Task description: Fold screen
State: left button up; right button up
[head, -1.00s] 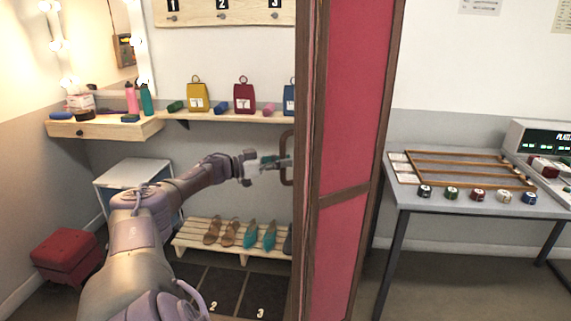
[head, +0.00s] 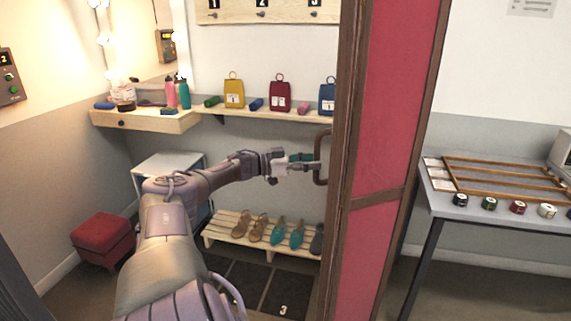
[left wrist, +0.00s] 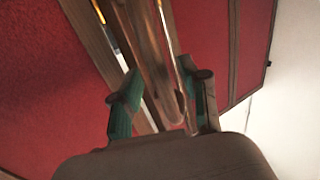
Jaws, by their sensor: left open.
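The screen (head: 387,110) stands upright, with red panels in dark brown wooden frames; it also shows in the left wrist view (left wrist: 55,75). In the head view I see one panel broadly and frame edges close together at its left. A brown bar handle (head: 321,158) sticks out from the left edge. My left gripper (head: 308,160) is open at the handle. In the left wrist view its green-padded fingers (left wrist: 160,85) stand on either side of the handle bar (left wrist: 152,55); I cannot tell whether they touch it. My right gripper is not in view.
A wall shelf (head: 260,112) with small bags stands behind my arm. Below are a shoe rack (head: 225,240), a white side table (head: 165,160) and a red stool (head: 103,238). A grey table (head: 450,208) with a wooden rack stands right of the screen.

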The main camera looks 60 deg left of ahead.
pick_arm(q)
jog(key=v, duration=1)
jog(key=shift+r, duration=0.1)
